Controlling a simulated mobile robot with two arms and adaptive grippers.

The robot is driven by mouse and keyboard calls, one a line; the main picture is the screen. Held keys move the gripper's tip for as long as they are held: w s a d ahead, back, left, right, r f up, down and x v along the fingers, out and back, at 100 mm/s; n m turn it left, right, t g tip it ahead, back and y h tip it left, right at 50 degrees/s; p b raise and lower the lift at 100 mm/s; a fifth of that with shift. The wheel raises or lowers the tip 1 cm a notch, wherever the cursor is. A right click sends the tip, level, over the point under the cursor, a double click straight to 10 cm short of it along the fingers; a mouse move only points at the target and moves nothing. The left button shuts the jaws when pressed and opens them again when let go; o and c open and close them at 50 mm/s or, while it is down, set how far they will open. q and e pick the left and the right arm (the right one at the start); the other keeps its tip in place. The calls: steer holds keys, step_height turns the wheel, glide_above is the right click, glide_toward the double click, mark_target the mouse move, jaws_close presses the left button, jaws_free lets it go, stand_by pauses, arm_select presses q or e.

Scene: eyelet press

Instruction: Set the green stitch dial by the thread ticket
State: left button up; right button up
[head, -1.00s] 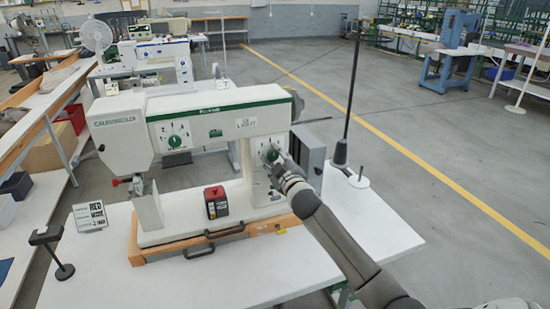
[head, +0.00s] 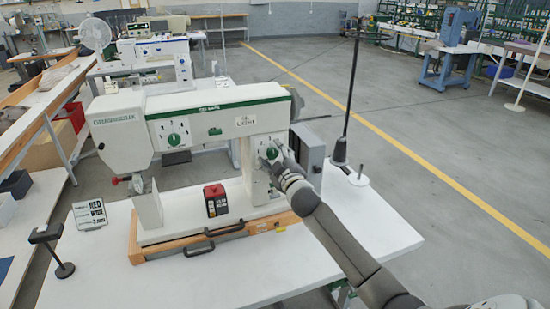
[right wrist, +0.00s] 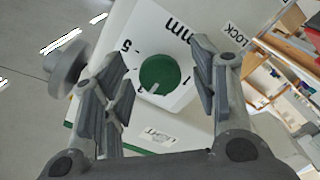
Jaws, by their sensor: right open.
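The green stitch dial (right wrist: 160,74) is on a white plate marked "mm", with 5 and 1 legible, in the right wrist view. Its white pointer mark is towards the lower side of the knob in that view. In the head view the dial (head: 271,152) is on the machine's right pillar, partly behind my gripper. My right gripper (right wrist: 162,62) is open, with one finger on each side of the dial and visible gaps between. It also shows in the head view (head: 279,158). The thread ticket (head: 90,214) stands at the table's left; "RED" is readable, its bottom line looks like "3 mm".
A second green dial (head: 174,139) is on the white sewing machine's (head: 205,110) upper arm. A red-and-black box (head: 216,200) stands at its base. A thread stand (head: 340,150) rises right of the pillar, near my forearm. The front tabletop (head: 200,283) is mostly clear.

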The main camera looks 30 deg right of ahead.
steer(key=shift+s, duration=0.1)
steer(key=v, duration=1.1)
steer(key=shift+s, duration=0.4)
